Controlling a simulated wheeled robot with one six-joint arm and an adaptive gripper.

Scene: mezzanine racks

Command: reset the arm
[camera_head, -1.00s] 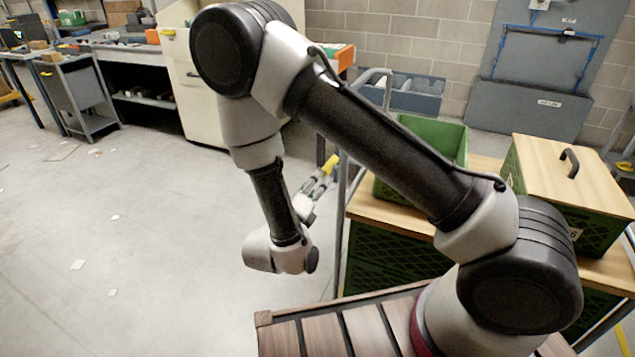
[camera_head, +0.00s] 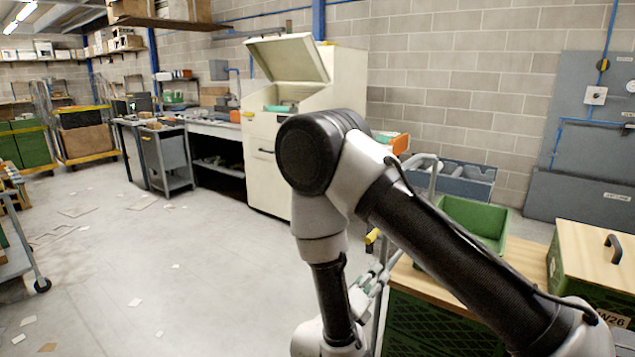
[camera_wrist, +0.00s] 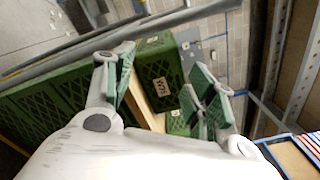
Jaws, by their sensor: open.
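My arm bends up and then down across the right half of the head view. My gripper (camera_head: 372,275) shows only in part there, beyond my forearm and beside the green-sided cart. In the wrist view my gripper (camera_wrist: 162,68) has its two green-padded fingers spread apart, with nothing held between them. A green crate with a white label (camera_wrist: 160,82) lies beyond the gap between the fingers. Whether the fingers touch anything cannot be told.
A green open bin (camera_head: 475,222) and a wood-lidded green crate (camera_head: 590,262) stand on the wooden cart top at right. A cream cabinet (camera_head: 268,165) with a raised lid stands behind. The floor at left (camera_head: 150,270) is mostly clear, with scattered scraps.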

